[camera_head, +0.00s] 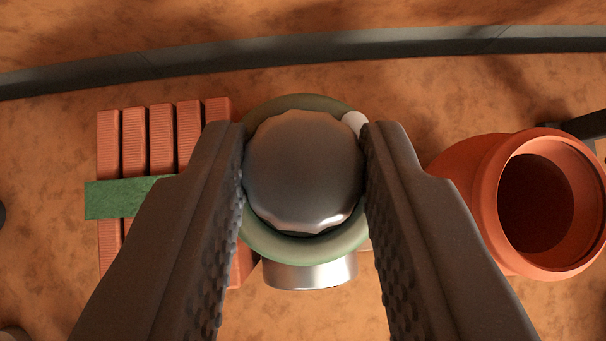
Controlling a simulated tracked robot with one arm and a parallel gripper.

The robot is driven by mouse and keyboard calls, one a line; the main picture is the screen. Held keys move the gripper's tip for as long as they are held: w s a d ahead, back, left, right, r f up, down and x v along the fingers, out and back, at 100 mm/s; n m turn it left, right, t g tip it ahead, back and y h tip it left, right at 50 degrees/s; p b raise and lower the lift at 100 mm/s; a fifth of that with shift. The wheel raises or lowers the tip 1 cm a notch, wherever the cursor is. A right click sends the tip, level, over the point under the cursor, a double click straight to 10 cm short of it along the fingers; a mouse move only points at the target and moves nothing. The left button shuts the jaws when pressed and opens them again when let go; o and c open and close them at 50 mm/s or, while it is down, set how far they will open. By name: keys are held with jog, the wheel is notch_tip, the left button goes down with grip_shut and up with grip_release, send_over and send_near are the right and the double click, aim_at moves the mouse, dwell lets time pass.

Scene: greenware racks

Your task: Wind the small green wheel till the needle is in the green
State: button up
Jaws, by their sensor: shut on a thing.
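The small green wheel (290,247) is a pale green ring in the middle of the view. A grey metal hub with a scalloped edge (303,170) sits at its centre. A white mark (354,123) shows on the ring at its upper right. My gripper (305,150) is shut on the hub, with one dark finger against each side of it. A shiny metal cylinder (310,273) shows below the wheel. The fingers hide the left and right parts of the ring. No needle or dial shows in this view.
Several ribbed orange blocks (135,150) with a green band (125,198) lie at left, close to my left finger. A terracotta pot (480,190) lies with its mouth showing at right, close to my right finger. A dark curved edge (300,49) crosses the top.

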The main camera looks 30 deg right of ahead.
jog(key=shift+w+a+m+g+h+b, duration=0.1)
jog(key=shift+m+g+h+b, duration=0.2)
jog(key=shift+m+h+b, duration=0.4)
jog(key=shift+m, duration=0.3)
jog(key=o, duration=1)
jog(key=p+v, duration=0.1)
jog(key=v, duration=1.2)
jog(key=shift+a+r, duration=0.15)
jog(key=shift+r, duration=0.15)
